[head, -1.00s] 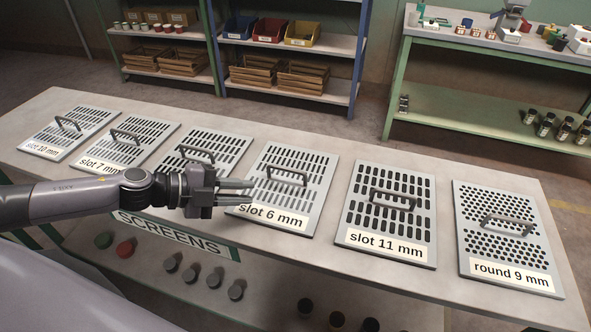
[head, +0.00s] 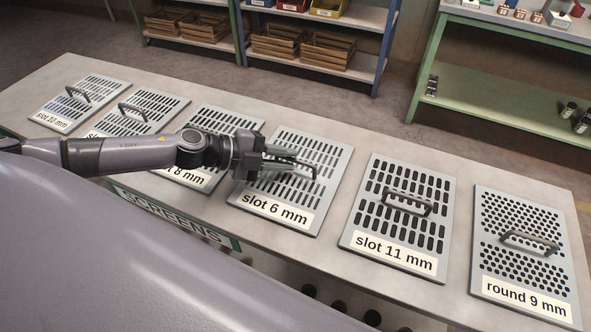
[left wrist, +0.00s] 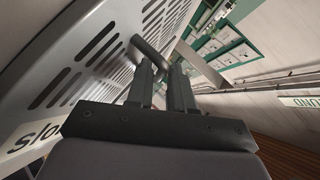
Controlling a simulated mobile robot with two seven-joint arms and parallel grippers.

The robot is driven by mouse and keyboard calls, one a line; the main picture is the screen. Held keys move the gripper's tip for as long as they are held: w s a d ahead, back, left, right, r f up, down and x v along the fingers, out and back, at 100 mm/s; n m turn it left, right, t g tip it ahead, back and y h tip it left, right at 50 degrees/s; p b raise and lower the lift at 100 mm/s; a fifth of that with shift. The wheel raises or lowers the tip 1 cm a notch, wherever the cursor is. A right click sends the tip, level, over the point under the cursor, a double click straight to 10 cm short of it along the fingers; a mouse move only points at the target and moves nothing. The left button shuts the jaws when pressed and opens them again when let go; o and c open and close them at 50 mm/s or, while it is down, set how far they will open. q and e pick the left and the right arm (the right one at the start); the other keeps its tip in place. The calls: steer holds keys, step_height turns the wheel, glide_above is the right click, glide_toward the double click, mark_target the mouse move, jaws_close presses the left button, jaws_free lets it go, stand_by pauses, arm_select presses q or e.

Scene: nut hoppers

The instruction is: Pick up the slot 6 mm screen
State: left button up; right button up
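The slot 6 mm screen (head: 317,160) is a grey slotted plate with a label at its near edge, lying flat on the bench. My left gripper (head: 300,168) is over its middle, at the raised bar handle (head: 313,172), and covers part of that handle. In the left wrist view the two fingers (left wrist: 167,72) stand apart with a gap between them. The dark handle (left wrist: 148,52) shows at the fingertips; I cannot tell whether it lies fully between them. My right gripper is not in view.
The bench (head: 340,262) holds other screens in a row: the slot 11 mm (head: 400,235) and round 9 mm (head: 500,280) to the right, the slot 8 mm (head: 222,120) and others to the left. My left arm crosses above the left ones. Shelves stand behind.

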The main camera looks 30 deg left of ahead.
arm_select(q)
steer(key=shift+x, duration=0.95)
jaws_close()
steer(key=shift+r, duration=0.1)
